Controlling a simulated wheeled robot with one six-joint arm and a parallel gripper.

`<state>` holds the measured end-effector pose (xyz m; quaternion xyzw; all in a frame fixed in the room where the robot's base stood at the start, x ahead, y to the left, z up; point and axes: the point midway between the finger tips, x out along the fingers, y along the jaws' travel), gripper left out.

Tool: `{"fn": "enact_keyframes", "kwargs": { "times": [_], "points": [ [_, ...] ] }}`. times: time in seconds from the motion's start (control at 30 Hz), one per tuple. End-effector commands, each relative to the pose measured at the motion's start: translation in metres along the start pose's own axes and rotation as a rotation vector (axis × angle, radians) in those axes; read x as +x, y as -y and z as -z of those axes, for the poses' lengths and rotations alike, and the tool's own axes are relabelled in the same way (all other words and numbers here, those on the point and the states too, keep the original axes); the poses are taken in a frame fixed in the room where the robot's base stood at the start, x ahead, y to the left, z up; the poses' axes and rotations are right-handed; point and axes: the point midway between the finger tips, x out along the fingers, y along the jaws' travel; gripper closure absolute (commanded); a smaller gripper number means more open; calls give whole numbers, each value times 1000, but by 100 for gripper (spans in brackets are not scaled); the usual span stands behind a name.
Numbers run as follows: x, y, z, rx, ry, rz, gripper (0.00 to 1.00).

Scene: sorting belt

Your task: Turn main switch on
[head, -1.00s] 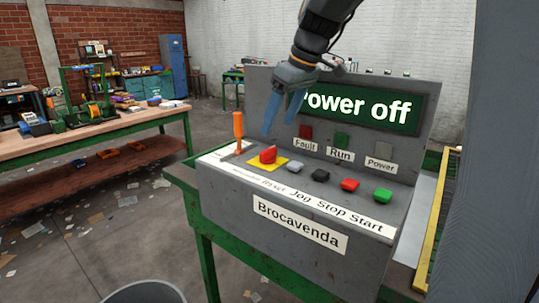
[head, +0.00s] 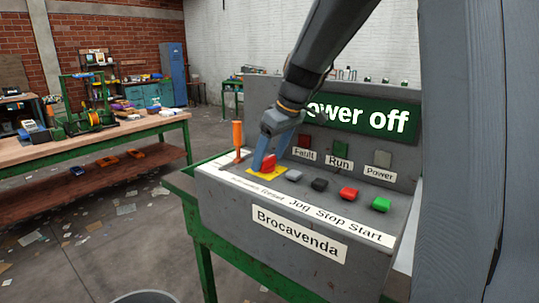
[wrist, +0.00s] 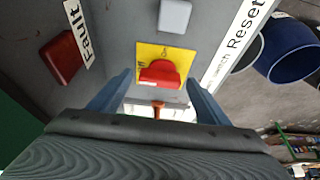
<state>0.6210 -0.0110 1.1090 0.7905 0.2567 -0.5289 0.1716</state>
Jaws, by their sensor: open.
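The main switch is a red rotary knob (head: 269,163) on a yellow plate (wrist: 180,53) at the left of the grey control panel. In the wrist view the red knob (wrist: 159,74) lies between the two blue fingertips, with small on/off print on the plate around it. My gripper (head: 270,156) is open and pointed down at the knob, one finger on each side. I see a gap at both sides in the wrist view; contact cannot be told. The display (head: 362,115) reads "Power off".
An orange upright handle (head: 237,138) stands just left of the switch. Grey, black, red and green buttons (head: 381,204) run to the right. Fault, Run and Power lamps (head: 383,158) sit above. A wooden workbench (head: 110,136) is at the left.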

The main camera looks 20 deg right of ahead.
Motion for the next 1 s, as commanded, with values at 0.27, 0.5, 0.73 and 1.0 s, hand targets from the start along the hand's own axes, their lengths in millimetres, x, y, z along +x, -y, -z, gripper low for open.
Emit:
{"fn": "enact_keyframes", "kwargs": {
  "times": [0.27,0.5,0.73,1.0],
  "points": [
    [0,0,0,0,0,0,50],
    [0,0,0,1,-1,0,71],
    [-1,1,1,42,-2,-17,71],
    [-3,3,1,198,-2,-82,71]
  ]
}}
